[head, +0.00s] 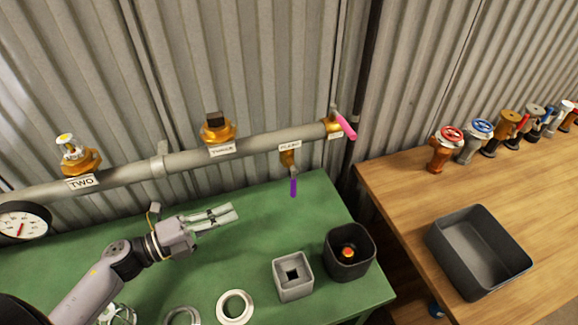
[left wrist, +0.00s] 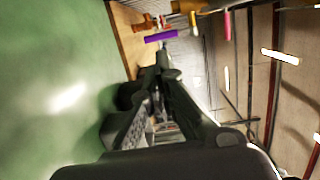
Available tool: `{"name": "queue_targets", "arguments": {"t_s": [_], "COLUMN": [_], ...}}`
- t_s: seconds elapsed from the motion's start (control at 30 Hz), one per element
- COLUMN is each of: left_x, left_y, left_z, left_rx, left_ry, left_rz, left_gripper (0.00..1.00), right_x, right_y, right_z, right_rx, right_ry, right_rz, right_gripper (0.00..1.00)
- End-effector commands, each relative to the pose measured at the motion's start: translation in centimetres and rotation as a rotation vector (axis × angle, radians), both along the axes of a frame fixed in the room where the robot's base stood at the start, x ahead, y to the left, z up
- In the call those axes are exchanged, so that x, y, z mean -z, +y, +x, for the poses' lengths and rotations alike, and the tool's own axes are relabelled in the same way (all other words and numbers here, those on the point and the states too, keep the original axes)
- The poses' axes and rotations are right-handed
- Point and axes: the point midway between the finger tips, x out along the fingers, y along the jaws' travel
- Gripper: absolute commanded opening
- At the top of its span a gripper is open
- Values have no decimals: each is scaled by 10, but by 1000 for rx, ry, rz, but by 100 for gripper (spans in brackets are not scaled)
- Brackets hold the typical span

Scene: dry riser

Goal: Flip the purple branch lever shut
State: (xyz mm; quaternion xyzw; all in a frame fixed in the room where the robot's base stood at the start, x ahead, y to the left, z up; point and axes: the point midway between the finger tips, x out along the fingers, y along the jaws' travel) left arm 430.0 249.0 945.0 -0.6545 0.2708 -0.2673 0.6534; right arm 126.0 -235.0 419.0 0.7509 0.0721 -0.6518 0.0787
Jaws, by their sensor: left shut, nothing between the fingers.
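The purple branch lever (head: 293,187) hangs downward from a small brass valve (head: 288,158) under the grey pipe, below a label that seems to read "FLARE". My left gripper (head: 234,211) is shut and empty over the green table, to the left of the lever and a little lower in the head view. A clear gap lies between its fingertips and the lever. In the left wrist view the purple lever (left wrist: 160,38) shows beyond the shut fingers (left wrist: 162,55), near the top. My right gripper is in neither view.
The pipe (head: 190,158) runs along the corrugated wall with brass fittings and a pink lever (head: 346,125) at its right end. A grey square block (head: 293,290), dark bin (head: 368,262) and white ring (head: 250,311) stand on the green table (head: 325,205). A wooden bench (head: 400,195) holds several valves and a tray (head: 436,245).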

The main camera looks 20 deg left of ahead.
Motion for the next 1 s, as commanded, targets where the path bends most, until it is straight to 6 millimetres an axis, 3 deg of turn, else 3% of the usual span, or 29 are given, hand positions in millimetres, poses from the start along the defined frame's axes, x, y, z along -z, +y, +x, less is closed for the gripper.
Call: {"name": "queue_targets", "arguments": {"t_s": [0.13,0.3,0.53,0.7,1.0], "left_x": [0,0,-2,-5,-5], "left_y": [0,0,-9,-30,-75], "left_z": [0,0,9,31,76], "left_rx": [0,0,0,0,0], "left_ry": [1,1,-1,-4,-2], "left_rz": [-1,-1,-3,-3,-4], "left_gripper": [0,0,0,0,0], "right_x": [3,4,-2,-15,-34], "right_y": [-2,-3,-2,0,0], "right_z": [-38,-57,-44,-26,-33], "right_rx": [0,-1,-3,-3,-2], "right_ry": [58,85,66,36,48], "right_rz": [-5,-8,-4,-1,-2], "right_gripper": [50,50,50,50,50]}}
